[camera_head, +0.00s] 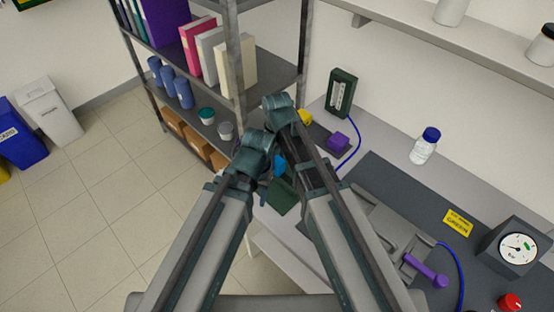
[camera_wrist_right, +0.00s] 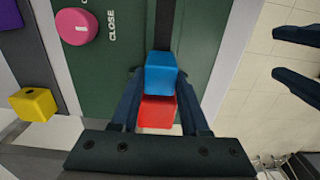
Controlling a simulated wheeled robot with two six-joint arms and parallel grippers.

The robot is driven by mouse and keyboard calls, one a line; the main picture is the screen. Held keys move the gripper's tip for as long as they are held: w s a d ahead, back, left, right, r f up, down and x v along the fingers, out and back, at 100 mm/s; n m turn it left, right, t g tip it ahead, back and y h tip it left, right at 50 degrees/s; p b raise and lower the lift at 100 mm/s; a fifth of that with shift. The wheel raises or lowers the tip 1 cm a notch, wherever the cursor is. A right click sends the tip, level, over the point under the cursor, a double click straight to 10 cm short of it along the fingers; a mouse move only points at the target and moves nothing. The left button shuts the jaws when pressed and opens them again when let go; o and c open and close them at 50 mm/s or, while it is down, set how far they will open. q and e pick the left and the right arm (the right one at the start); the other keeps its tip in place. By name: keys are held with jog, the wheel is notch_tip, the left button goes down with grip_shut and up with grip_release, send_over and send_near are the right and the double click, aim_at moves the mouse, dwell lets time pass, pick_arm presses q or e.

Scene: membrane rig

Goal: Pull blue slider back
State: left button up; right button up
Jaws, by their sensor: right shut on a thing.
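The blue slider (camera_wrist_right: 160,72) is a blue block in a dark slot of a green panel (camera_wrist_right: 205,30). In the head view the slider (camera_head: 279,164) is partly hidden by my arms, and part of the green panel (camera_head: 284,197) shows below it. My right gripper (camera_wrist_right: 160,78) has its fingertips on both sides of the blue block and is shut on it. A red block (camera_wrist_right: 157,112) lies between the fingers, nearer the palm. My left gripper (camera_wrist_right: 297,60) shows at the right of the wrist view, its two fingers apart and empty over the floor.
A pink knob (camera_wrist_right: 76,27) beside the word CLOSE is on the panel. A yellow block (camera_wrist_right: 33,104) is nearby. A purple block (camera_head: 338,141), a bottle (camera_head: 424,147) and a gauge (camera_head: 516,248) stand on the bench. A shelf rack (camera_head: 237,60) stands behind my wrists.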

grip_shut()
dwell(0.9)
jog(key=s+d, duration=0.2)
jog(key=s, duration=0.1)
jog(key=shift+d, duration=0.4)
jog(key=shift+w, duration=0.1)
jog(key=o, duration=1)
grip_release()
